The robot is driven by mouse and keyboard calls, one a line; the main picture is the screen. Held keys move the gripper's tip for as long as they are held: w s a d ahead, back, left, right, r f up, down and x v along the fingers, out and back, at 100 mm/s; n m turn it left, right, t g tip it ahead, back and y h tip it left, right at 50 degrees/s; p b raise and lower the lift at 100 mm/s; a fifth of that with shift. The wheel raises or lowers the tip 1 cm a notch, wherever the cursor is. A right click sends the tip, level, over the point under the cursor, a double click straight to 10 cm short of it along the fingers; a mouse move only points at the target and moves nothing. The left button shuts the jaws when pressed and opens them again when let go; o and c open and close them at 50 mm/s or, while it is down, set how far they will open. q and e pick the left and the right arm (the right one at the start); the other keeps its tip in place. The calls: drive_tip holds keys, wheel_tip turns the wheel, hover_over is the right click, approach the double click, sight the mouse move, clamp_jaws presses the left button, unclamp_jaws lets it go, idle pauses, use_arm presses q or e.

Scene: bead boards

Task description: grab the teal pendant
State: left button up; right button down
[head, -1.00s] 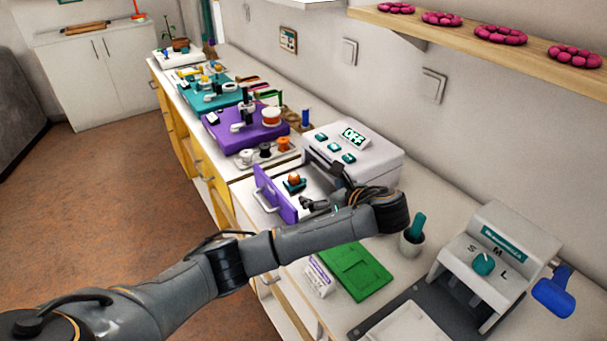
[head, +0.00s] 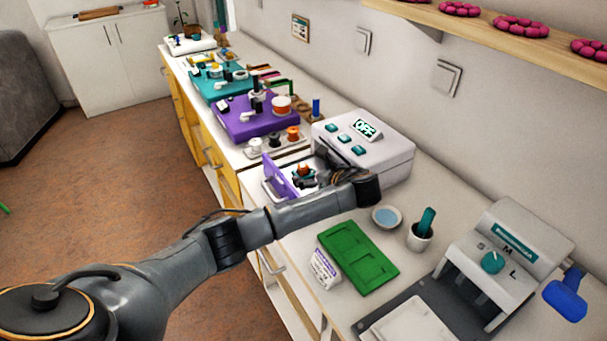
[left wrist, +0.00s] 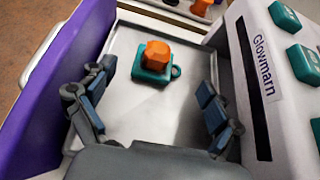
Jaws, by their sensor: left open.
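The teal pendant (left wrist: 152,76) has a loop at its right side and lies in the open metal tray (left wrist: 125,105) of the Glowmarn machine. An orange faceted piece (left wrist: 157,54) sits on top of it. In the left wrist view my left gripper (left wrist: 154,112) is open, with its fingers either side of the tray and the pendant ahead between them, not touched. In the head view the left gripper (head: 312,182) is low over the tray, just in front of the orange piece (head: 305,169). My right gripper is not in view.
The tray's purple front (head: 279,178) stands upright at the left. The white machine (head: 365,145), its display reading OFF, rises on the right. A green board (head: 358,257), a small bowl (head: 386,217) and a cup (head: 419,238) stand nearer on the counter.

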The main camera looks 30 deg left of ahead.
use_arm(q)
drive_tip(key=x, duration=0.2)
drive_tip(key=shift+w+a+f, duration=0.15)
drive_tip(key=shift+a, duration=0.15)
drive_tip(key=c, duration=1.2)
